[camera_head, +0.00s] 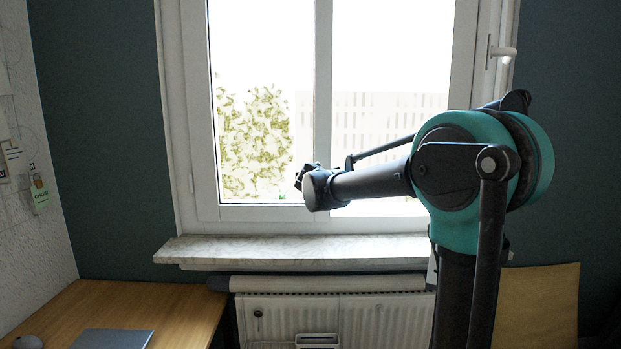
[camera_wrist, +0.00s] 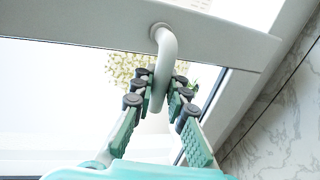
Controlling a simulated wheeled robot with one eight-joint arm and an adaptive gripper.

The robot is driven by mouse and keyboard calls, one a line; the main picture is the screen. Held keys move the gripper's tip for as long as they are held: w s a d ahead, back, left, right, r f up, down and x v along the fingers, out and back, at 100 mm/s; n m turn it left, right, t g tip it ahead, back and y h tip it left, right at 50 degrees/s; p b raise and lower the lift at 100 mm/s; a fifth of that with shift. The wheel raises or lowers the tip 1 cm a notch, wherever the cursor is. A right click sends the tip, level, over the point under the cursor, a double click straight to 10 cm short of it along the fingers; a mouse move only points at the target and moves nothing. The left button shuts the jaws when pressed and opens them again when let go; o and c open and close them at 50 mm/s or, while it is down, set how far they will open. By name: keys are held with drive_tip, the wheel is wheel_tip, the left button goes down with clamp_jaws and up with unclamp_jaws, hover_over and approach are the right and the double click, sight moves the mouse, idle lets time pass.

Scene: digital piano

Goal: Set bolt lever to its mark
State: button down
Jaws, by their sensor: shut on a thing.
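The bolt lever (camera_wrist: 165,62) is a pale, curved handle fixed to a white window bar in the wrist view. My gripper (camera_wrist: 161,80) has its green, dark-jointed fingers on both sides of the lever and is shut on it. The lever's free end hangs down between the fingers. In the head view the end of my arm is in front of the window, near the central post. There the lever and my fingers cannot be made out. I cannot make out the mark in either view.
The window frame (camera_head: 198,120) surrounds bright panes above a marble sill (camera_head: 290,250). Another white handle (camera_head: 503,52) is on the frame's upper right. A radiator (camera_head: 300,318) is below the sill. A wooden desk (camera_head: 190,305) is at lower left, and a wooden panel (camera_head: 540,305) at lower right.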

idle(0.4)
drive_tip(key=c, duration=1.5)
unclamp_jaws()
drive_tip(key=shift+s, duration=0.1)
drive_tip(key=s, duration=0.4)
drive_tip(key=s+r, duration=0.1)
drive_tip(key=s, duration=0.2)
drive_tip(key=s+r, duration=0.1)
drive_tip(key=s, duration=0.3)
drive_tip(key=shift+s+r, duration=0.2)
drive_tip(key=shift+s, duration=0.1)
